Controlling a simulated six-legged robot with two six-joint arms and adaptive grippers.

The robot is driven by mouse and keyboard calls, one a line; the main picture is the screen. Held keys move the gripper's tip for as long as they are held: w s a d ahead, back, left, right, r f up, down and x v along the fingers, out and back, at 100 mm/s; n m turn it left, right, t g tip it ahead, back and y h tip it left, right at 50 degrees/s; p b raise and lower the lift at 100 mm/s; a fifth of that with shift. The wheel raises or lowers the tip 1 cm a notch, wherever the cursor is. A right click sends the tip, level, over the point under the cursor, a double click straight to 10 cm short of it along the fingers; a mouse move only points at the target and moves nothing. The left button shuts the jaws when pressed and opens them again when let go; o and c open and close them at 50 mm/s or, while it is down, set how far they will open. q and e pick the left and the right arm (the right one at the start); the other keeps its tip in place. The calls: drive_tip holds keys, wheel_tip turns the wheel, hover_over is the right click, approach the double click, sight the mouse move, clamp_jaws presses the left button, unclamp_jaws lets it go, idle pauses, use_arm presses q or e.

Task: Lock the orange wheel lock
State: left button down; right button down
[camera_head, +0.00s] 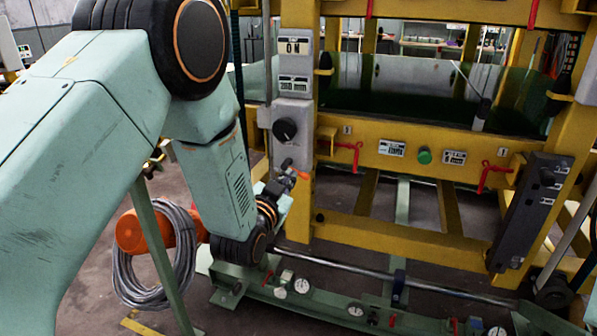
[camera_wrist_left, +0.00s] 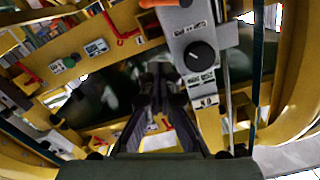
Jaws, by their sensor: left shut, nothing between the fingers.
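A small orange part (camera_head: 303,175) shows at the lower end of the grey control box, right beside my left gripper. An orange piece (camera_wrist_left: 160,3) also shows at the top edge of the left wrist view, cut off by the frame. I cannot tell for sure that this is the wheel lock. My left gripper (camera_head: 287,178) is in front of the lower part of the box; its fingers (camera_wrist_left: 160,78) are shut and empty. Whether it touches the orange part is unclear. My right gripper is out of view.
The grey box with a black knob (camera_head: 285,130) is on a yellow frame (camera_head: 400,235). Red levers (camera_head: 355,155) and a green button (camera_head: 424,156) are to the right. A coiled cable (camera_head: 150,265) hangs on an orange cylinder (camera_head: 128,232). A green rail with gauges (camera_head: 355,310) runs below.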

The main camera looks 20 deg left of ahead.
use_arm(q)
drive_tip(key=w+a+f+b, duration=0.1)
drive_tip(key=w+f, duration=0.3)
drive_tip(key=w, duration=0.7)
drive_tip(key=shift+f+b, duration=0.2)
drive_tip(key=shift+b, duration=0.7)
